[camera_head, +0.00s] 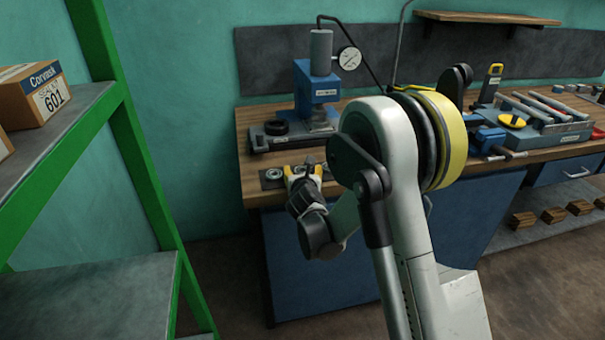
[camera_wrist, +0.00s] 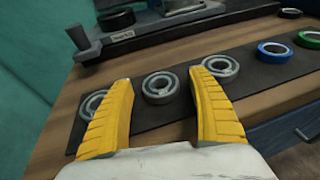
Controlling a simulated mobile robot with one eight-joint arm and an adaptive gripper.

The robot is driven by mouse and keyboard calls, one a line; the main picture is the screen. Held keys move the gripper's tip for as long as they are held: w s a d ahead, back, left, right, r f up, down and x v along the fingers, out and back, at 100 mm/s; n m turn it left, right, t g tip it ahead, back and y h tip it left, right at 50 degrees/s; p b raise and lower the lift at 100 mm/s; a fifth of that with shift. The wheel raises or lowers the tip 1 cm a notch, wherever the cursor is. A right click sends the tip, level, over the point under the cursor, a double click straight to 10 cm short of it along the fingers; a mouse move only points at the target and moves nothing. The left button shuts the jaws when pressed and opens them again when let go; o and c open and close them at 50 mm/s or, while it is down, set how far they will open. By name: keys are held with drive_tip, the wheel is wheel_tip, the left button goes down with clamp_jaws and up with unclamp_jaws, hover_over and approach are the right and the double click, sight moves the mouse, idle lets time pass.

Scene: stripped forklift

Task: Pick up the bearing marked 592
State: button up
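Several bearings lie in a row on a dark mat (camera_wrist: 150,122) on the wooden bench. In the wrist view a grey bearing (camera_wrist: 160,88) shows between the yellow fingers of my gripper (camera_wrist: 161,77). Another grey bearing (camera_wrist: 93,103) is partly hidden behind the left finger, and a third grey bearing (camera_wrist: 228,73) is just beyond the right finger. I cannot read 592 on any of them. My gripper is open and empty, pointing at the row. In the head view my gripper (camera_head: 303,172) is above the mat, and one bearing (camera_head: 271,175) shows to its left.
Blue (camera_wrist: 274,54) and green (camera_wrist: 308,41) rings lie farther right on the mat. A blue press (camera_head: 312,95) with a dial gauge stands behind, a black ring (camera_head: 275,127) on its base. A green shelf (camera_head: 145,150) stands at left. Tools fill the bench's right side.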

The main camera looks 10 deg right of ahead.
drive_tip(key=c, duration=1.2)
drive_tip(key=shift+o, duration=0.2)
